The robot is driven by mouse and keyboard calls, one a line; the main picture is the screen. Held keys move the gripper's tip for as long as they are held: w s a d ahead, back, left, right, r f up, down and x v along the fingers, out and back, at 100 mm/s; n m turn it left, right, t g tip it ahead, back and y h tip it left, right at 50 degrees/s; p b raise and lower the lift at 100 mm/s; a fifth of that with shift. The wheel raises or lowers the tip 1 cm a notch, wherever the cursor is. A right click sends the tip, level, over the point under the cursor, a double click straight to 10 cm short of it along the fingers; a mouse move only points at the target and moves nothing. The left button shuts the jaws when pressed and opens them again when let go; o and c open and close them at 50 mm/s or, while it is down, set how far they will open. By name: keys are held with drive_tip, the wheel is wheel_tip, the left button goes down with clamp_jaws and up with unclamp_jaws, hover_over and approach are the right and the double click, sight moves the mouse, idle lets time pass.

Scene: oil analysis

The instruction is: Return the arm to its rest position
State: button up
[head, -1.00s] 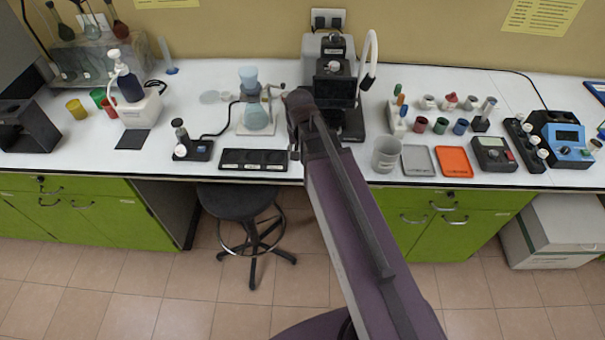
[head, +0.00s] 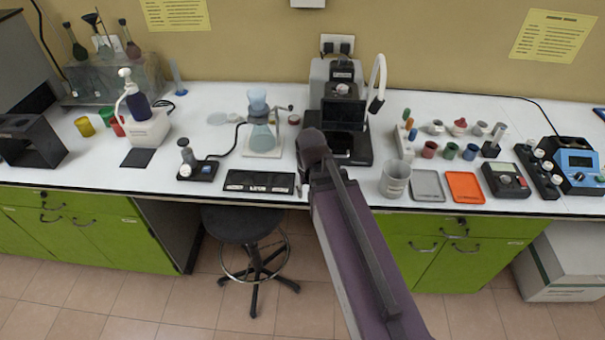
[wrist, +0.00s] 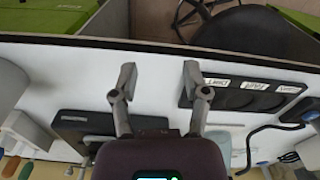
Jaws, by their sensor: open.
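My gripper (wrist: 156,82) shows in the wrist view with its two fingers spread wide and nothing between them. It hangs over the white bench top near the front edge, between the black labelled tray and the black base of the microscope-like instrument.
The white bench (head: 330,190) holds a black labelled tray (head: 258,182), a black instrument (head: 345,115), a clear beaker (head: 395,180), a grey tray (head: 427,186) and an orange tray (head: 464,187). A round stool (head: 243,224) stands below. The floor in front is free.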

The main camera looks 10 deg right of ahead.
drive_tip(key=s+n, duration=0.1)
drive_tip(key=s, duration=0.1)
drive_tip(key=shift+s+a+n, duration=0.1)
drive_tip(key=shift+s+n, duration=0.2)
